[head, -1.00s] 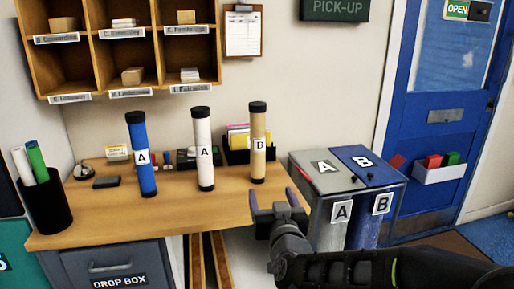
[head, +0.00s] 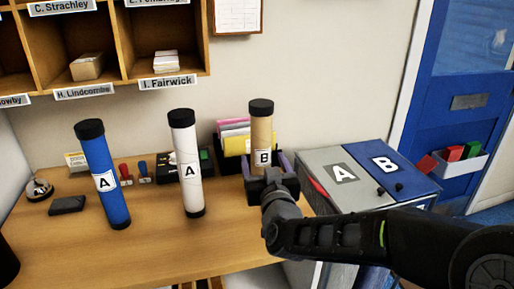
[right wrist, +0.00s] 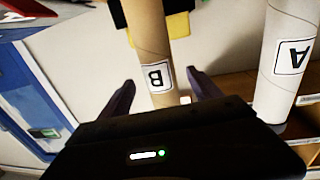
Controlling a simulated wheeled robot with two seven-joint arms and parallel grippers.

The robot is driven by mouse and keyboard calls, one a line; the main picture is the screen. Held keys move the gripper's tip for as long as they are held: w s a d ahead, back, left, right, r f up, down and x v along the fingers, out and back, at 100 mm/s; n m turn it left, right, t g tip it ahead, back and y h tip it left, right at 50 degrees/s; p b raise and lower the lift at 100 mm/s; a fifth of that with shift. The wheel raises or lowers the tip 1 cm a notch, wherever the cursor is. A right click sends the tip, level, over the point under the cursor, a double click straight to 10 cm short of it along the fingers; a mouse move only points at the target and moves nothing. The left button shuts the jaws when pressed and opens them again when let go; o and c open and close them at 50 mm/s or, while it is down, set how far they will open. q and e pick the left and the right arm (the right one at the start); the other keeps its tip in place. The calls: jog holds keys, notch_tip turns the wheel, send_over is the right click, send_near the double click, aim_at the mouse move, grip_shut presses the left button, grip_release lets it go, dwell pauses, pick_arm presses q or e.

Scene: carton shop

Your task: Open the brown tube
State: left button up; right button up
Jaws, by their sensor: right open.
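The brown tube (head: 261,132) stands upright on the wooden desk (head: 150,246), with a black cap (head: 261,107) on top and a white label marked B. My right gripper (head: 267,168) is open at the tube's lower half, one finger on each side, and hides the tube's base. In the right wrist view the brown tube (right wrist: 150,40) shows between the two open fingertips (right wrist: 160,90); I cannot tell whether they touch it. My left gripper is not in view.
A white tube (head: 186,150) and a blue tube (head: 103,160), both labelled A, stand left of the brown tube. A folder holder (head: 234,140) is behind it. Two bins with grey (head: 335,160) and blue (head: 385,160) lids stand to the right.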

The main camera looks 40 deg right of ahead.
jog(key=shift+s+r, duration=0.1)
jog(key=shift+x, duration=1.3)
jog(key=p+x, duration=0.1)
jog(key=x, duration=0.4)
jog(key=c, duration=1.5)
